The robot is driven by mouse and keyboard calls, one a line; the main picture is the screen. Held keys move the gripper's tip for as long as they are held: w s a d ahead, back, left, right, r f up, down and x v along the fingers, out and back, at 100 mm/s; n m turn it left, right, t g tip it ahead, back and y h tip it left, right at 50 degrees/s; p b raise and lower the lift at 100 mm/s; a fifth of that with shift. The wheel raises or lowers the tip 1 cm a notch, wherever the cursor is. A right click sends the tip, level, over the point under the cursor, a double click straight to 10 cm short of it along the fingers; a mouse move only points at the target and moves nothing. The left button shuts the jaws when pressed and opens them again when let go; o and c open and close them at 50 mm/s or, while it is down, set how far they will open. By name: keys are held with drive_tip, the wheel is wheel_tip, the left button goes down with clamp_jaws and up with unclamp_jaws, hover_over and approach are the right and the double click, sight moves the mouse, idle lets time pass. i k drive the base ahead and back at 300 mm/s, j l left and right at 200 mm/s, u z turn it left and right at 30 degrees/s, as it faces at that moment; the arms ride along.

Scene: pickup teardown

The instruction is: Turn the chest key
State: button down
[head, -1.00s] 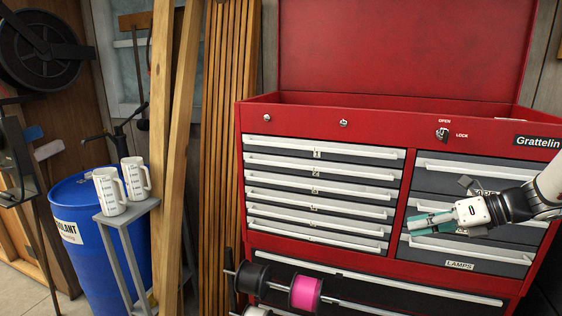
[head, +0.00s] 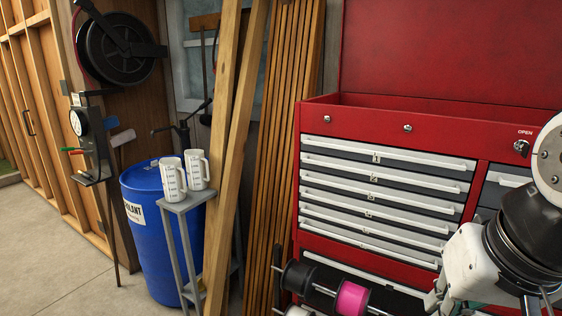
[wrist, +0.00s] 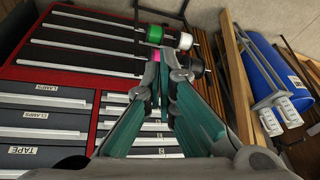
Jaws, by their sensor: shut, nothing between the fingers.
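The red tool chest (head: 390,118) stands at the right with its lid raised. Its key (head: 521,148), a small dark piece in the lock, is on the upper red band below the word OPEN. The LOCK label is hidden behind my arm or out of frame. My gripper is at the lower right of the head view, its fingertips not clear there. In the wrist view my gripper (wrist: 167,62) shows its grey and teal fingers closed and empty, in front of the chest drawers (wrist: 50,135). The key does not show in the wrist view.
A rack with black and pink spools (head: 352,298) stands before the chest. Wooden planks (head: 237,150) lean left of it. A grey stand (head: 187,204) holds two white mugs (head: 172,180) beside a blue drum (head: 143,240). The floor at the lower left is clear.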

sight(525, 149)
drive_tip(key=z, duration=0.55)
drive_tip(key=j+z, duration=0.95)
drive_tip(key=k+j+z, duration=0.15)
drive_tip(key=j, duration=0.25)
drive_tip(key=j+z, duration=0.15)
drive_tip(key=j, duration=0.25)
drive_tip(key=k+j+z, duration=0.1)
drive_tip(key=j, duration=0.25)
